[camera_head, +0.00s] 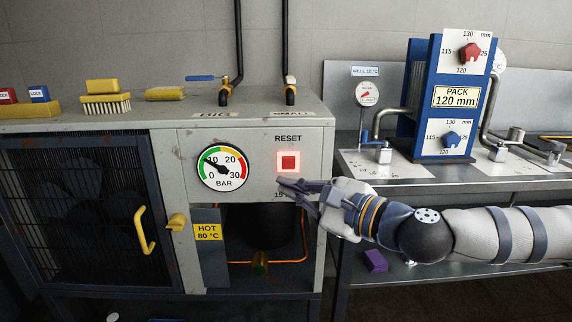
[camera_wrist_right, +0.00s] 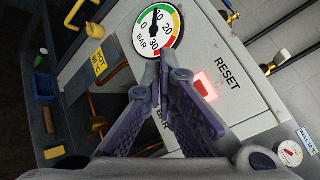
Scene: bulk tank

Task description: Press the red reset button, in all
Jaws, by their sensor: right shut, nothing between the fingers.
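The red reset button (camera_head: 289,162) sits in a glowing square frame under the word RESET on the grey cabinet front. My right gripper (camera_head: 281,182) is shut and empty. In the head view its fingertips are just below the button; I cannot tell whether they touch the panel. In the right wrist view the closed fingertips (camera_wrist_right: 163,60) lie to the left of the button, near the gauge. My left gripper is not in view.
A round BAR gauge (camera_head: 222,168) is left of the button. A yellow handle (camera_head: 146,230) and a yellow knob (camera_head: 176,222) stick out from the cabinet. A blue PACK 120 mm unit (camera_head: 456,97) stands on the right bench. A purple block (camera_head: 375,261) lies on the lower shelf.

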